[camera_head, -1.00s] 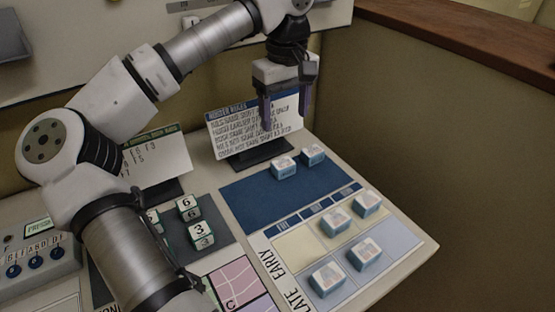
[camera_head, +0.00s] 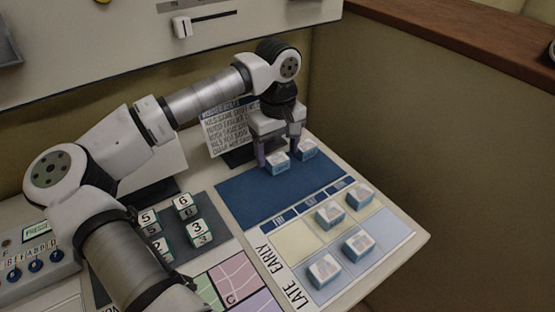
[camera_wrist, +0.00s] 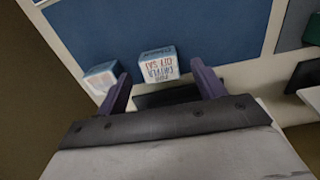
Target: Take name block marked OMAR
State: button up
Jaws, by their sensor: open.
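Several small white-and-blue name blocks are in view, and I cannot read OMAR on any of them. One block (camera_head: 277,163) stands on the dark blue field at the back; it also shows in the wrist view (camera_wrist: 157,65), with small upside-down print. A second block (camera_head: 307,150) stands close to its right; it shows in the wrist view (camera_wrist: 101,77) at the left. My gripper (camera_head: 279,152) is open and low over the back of the field. In the wrist view its fingers (camera_wrist: 160,82) are spread, with the first block ahead between them and the second outside the left finger.
Other blocks (camera_head: 330,214) stand on the EARLY and LATE grid (camera_head: 293,243) in front. A rules card (camera_head: 221,133) stands behind my gripper, partly hidden. Green-edged number blocks (camera_head: 198,232) are to the left. The console's right side drops off at its edge.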

jog(key=shift+f, duration=1.35)
jog(key=c, duration=1.1)
jog(key=shift+o, duration=0.2)
jog(key=shift+r, duration=0.1)
